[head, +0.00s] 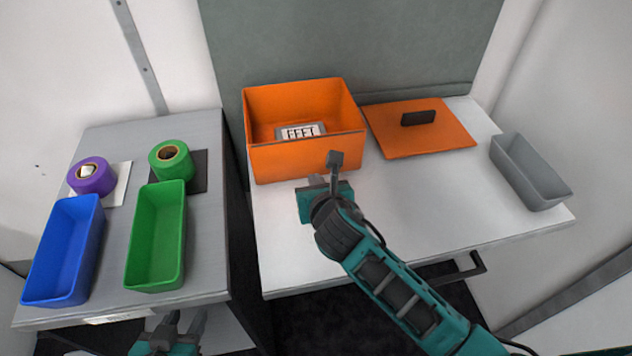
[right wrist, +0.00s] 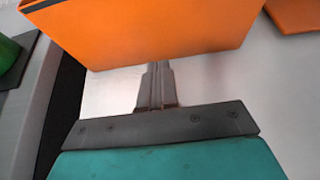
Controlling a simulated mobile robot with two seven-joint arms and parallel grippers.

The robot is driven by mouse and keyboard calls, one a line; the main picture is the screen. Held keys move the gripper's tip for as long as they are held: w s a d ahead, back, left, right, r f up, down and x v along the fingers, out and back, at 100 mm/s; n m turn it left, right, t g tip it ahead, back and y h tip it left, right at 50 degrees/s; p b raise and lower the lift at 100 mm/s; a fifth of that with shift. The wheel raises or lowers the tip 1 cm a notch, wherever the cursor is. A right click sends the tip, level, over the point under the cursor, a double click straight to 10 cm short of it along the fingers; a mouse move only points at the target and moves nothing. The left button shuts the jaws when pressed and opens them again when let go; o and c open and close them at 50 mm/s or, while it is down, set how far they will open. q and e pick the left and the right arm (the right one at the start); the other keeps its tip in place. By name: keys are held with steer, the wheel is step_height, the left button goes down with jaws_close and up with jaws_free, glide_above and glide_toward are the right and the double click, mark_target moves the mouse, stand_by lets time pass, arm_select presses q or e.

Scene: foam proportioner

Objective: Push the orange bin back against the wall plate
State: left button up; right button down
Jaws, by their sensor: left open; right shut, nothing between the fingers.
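The orange bin (head: 300,160) stands upright at the left of the white table, with a labelled block (head: 300,131) inside. The grey-green wall plate (head: 350,40) rises behind it. The bin's rear foot is hidden, so I cannot tell the gap to the plate. My right gripper (head: 335,165) is shut and empty, just in front of the bin's front wall. In the right wrist view its fingertips (right wrist: 155,68) point at the bin's front face (right wrist: 150,35); contact is unclear. My left gripper (head: 180,322) is open and empty at the lower edge of the head view.
An orange lid (head: 440,140) with a dark handle lies right of the bin. A grey bin (head: 530,172) stands at the table's right edge. The left grey table holds blue (head: 65,250) and green (head: 155,238) bins and purple and green tape rolls.

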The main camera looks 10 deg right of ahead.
mark_target(310, 164)
steer(key=shift+w, duration=0.15)
steer(key=shift+w, duration=2.35)
steer(key=shift+s, duration=4.55)
